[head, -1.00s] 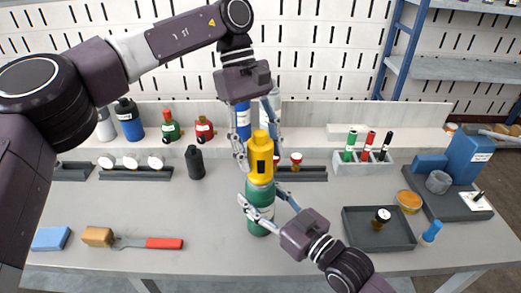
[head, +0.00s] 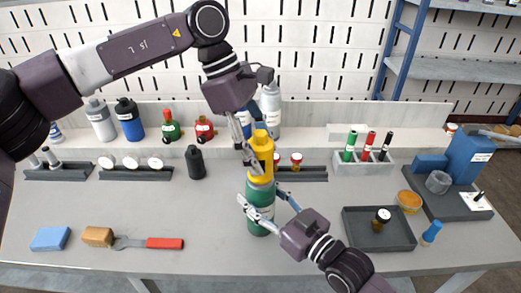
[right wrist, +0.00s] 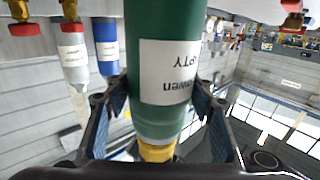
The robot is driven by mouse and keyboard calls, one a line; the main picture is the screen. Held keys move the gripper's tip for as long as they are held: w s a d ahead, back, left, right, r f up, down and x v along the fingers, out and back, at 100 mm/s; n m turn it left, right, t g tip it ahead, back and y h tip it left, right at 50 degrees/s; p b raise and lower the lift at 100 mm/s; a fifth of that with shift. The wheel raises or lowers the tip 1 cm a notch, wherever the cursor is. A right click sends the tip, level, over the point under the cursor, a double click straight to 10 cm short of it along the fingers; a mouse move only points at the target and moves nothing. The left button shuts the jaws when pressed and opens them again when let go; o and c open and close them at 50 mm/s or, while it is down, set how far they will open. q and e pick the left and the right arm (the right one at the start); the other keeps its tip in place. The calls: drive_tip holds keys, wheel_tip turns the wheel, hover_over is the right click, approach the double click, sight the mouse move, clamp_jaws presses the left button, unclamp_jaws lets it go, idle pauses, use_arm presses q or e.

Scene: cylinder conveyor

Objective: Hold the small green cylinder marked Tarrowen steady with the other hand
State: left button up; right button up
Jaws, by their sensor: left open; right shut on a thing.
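The small green cylinder (head: 261,190) stands upright on the bench, with a yellow cap (head: 261,150) on top. In the right wrist view the cylinder (right wrist: 165,65) shows a white label, upside down and partly legible, ending in "wen" and "PTY". My right gripper (head: 262,207) is shut around the cylinder's body from the front right. My left gripper (head: 251,150) is open, its fingers pointing down at the left side of the yellow cap. I cannot tell whether a finger touches the cap.
A black bottle (head: 195,162) stands to the left. A grey tray (head: 360,240) with a small jar lies to the right, near a marker holder (head: 362,165). Bottles stand along the back.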

use_arm(q)
drive_tip(key=shift+n+t, duration=0.4)
drive_tip(key=shift+n, duration=0.6)
drive_tip(key=n+t, duration=0.1)
drive_tip(key=n, duration=0.1)
drive_tip(key=shift+n, duration=0.4)
drive_tip(key=shift+n+t, duration=0.6)
drive_tip(key=shift+n, duration=1)
drive_tip(key=shift+n+t, duration=0.5)
drive_tip(key=shift+n, duration=0.6)
drive_tip(key=n+t+y, duration=0.1)
drive_tip(key=n, duration=0.2)
drive_tip(key=shift+n, duration=0.4)
